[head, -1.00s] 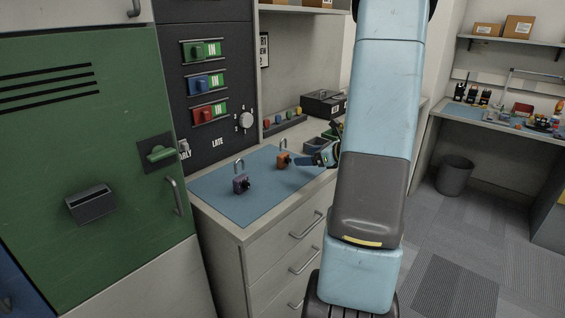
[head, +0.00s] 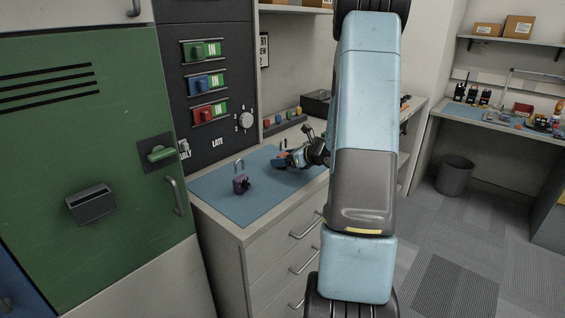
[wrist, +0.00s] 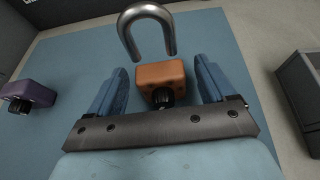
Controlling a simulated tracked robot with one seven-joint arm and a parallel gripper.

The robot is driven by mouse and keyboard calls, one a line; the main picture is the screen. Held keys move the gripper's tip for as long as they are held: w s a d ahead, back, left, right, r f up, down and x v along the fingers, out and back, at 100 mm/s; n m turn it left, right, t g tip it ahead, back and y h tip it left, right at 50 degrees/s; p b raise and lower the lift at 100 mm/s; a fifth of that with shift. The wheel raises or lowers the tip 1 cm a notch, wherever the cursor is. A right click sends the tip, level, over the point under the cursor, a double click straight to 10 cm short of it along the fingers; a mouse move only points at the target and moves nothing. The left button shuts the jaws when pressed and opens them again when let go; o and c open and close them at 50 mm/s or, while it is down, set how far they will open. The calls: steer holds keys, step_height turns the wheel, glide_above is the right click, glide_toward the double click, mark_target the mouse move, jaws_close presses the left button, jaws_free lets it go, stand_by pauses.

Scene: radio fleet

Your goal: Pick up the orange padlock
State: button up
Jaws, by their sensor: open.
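The orange padlock (wrist: 161,78) lies on the blue mat (wrist: 75,55), with an open grey shackle and a black dial. In the wrist view it sits between the two blue fingers of my gripper (wrist: 158,88), with a small gap on each side. The gripper is open. In the head view my gripper (head: 286,159) is low over the right part of the mat and largely hides the orange padlock (head: 281,159). A purple padlock (head: 241,184) stands to the left on the mat, and it also shows at the left edge of the wrist view (wrist: 28,91).
A dark panel (head: 206,80) with green, blue and red switches stands behind the counter. A green cabinet (head: 85,150) is at the left. A dark box (head: 316,103) and a row of coloured pieces (head: 283,121) lie at the back. A grey container (wrist: 303,90) is right of the gripper.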

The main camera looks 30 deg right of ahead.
steer(key=shift+x, duration=1.45)
steer(key=c, duration=1.3)
